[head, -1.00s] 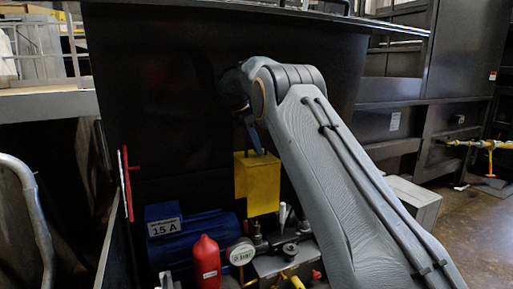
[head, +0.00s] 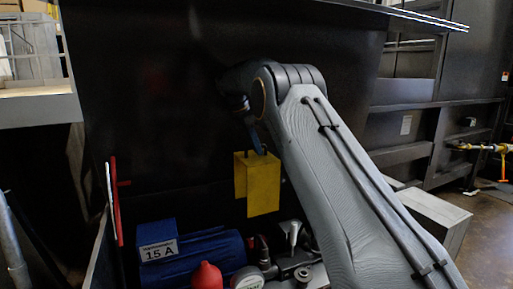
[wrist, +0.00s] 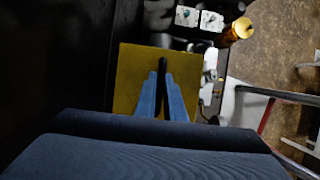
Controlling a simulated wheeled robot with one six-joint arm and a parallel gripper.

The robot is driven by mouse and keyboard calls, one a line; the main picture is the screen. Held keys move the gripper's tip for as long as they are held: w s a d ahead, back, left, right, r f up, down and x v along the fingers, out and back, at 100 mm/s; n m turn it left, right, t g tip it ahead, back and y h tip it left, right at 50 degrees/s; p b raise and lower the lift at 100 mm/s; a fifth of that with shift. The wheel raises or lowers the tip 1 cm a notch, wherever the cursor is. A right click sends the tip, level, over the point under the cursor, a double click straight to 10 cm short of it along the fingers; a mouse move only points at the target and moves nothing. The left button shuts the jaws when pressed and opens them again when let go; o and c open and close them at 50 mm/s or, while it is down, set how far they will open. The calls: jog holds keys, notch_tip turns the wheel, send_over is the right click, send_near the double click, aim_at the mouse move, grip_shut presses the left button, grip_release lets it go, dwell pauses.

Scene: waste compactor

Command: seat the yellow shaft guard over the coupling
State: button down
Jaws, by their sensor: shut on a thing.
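The yellow shaft guard (head: 263,188) hangs in the air below my gripper in the head view, in front of the dark compactor wall. In the wrist view the guard (wrist: 131,77) shows as a yellow plate with a black handle (wrist: 163,68) on top. My gripper's blue fingers (wrist: 162,95) are shut on this handle; the gripper (head: 257,148) also shows in the head view, partly hidden by the arm. The blue motor (head: 205,254) is below and left of the guard. I cannot make out the coupling in either view.
A red cylinder (head: 207,276) and a round gauge (head: 247,279) stand in front of the motor. Metal valve fittings (head: 292,262) are below the guard. The dark wall (head: 160,110) rises close behind. A grey box (head: 432,215) is at right.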

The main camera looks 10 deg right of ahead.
jog(key=shift+s+f, duration=0.15)
jog(key=shift+f, duration=0.65)
notch_tip(320, 180, down, 12)
jog(key=b, duration=0.3)
jog(key=shift+p, duration=0.3)
jog(key=shift+f+b, duration=2.7)
jog(key=shift+f, duration=7.1)
